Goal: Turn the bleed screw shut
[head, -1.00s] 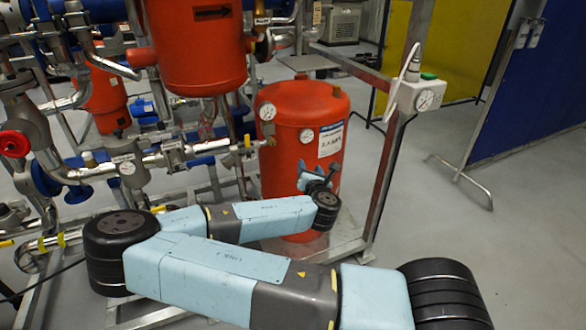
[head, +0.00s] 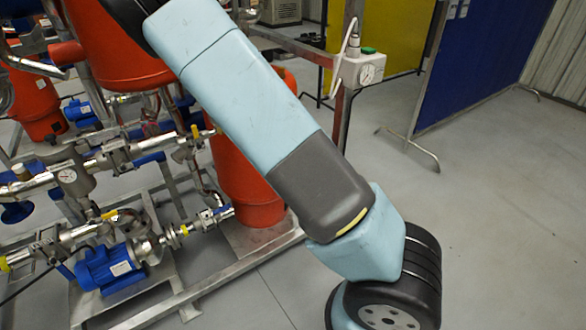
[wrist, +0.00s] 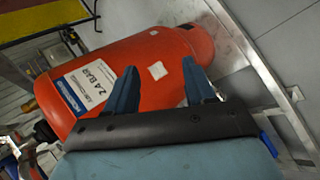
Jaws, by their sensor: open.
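I cannot make out the bleed screw in either view. My gripper (wrist: 160,66) is open in the wrist view, its two blue fingers apart with nothing between them. I cannot tell how far the fingers are from the tank. In the head view the same red tank (head: 240,170) stands partly hidden behind my arm, and my gripper does not show there.
Pipework with valves (head: 100,165) and a blue pump (head: 105,268) fill the left of the head view. A blue partition (head: 475,65) stands at the back right. The floor (head: 500,220) on the right is clear.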

